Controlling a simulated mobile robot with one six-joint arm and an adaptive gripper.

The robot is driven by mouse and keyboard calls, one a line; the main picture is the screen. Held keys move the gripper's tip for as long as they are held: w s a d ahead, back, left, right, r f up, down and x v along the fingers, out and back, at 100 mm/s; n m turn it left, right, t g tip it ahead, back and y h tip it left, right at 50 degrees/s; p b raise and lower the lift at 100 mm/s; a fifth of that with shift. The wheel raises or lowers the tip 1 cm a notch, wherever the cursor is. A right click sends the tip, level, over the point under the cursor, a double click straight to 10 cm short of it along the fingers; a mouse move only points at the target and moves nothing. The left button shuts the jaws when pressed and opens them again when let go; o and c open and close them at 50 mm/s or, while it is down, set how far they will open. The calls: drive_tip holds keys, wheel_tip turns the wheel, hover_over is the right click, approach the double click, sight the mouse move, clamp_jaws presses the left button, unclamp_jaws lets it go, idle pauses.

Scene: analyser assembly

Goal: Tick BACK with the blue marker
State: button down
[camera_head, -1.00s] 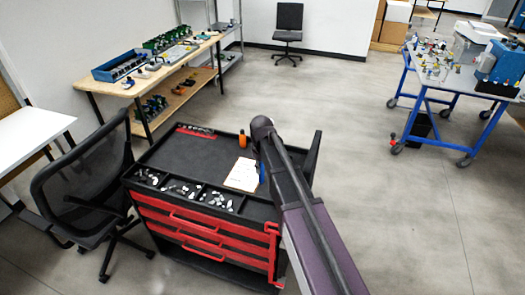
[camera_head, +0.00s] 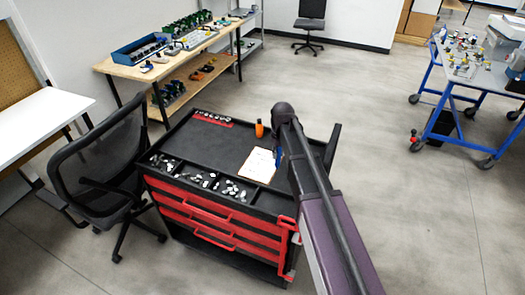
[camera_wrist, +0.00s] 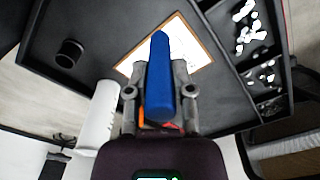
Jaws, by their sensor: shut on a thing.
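The blue marker (camera_wrist: 159,80) is held in my gripper (camera_wrist: 160,98), which is shut on it in the wrist view. The marker points up the picture, toward a paper sheet on a brown clipboard (camera_wrist: 196,46), and its tip overlaps the sheet's left part. I cannot tell whether the tip touches the paper. In the head view the clipboard (camera_head: 257,164) lies on the black top of the red tool cart, just left of my arm. The gripper is mostly hidden behind the arm there. The writing on the sheet, including BACK, is too small to read.
The tool cart (camera_head: 205,152) has compartments of small white parts (camera_head: 202,179) at its front and an orange object (camera_head: 259,128) at its back. A black office chair (camera_head: 95,165) stands at its left. A wooden bench (camera_head: 130,71) is behind.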

drive_tip(key=w+a+f+m+t+y+b, duration=0.1)
drive_tip(key=w+a+f+b, duration=0.1)
drive_tip(key=w+a, duration=0.2)
drive_tip(key=shift+w+a+f+t, duration=0.15)
drive_tip(key=shift+a+t, duration=0.15)
drive_tip(key=shift+a, duration=0.4)
drive_tip(key=shift+f, duration=0.15)
drive_tip(key=shift+f+b, duration=2.9)
drive_tip(key=shift+b, duration=0.1)
drive_tip(key=shift+f+b, duration=0.55)
drive_tip(key=shift+b, duration=0.1)
idle(0.4)
drive_tip(key=shift+r, duration=0.1)
wheel_tip(320, 180, up, 7)
drive_tip(key=p, duration=0.7)
idle(0.5)
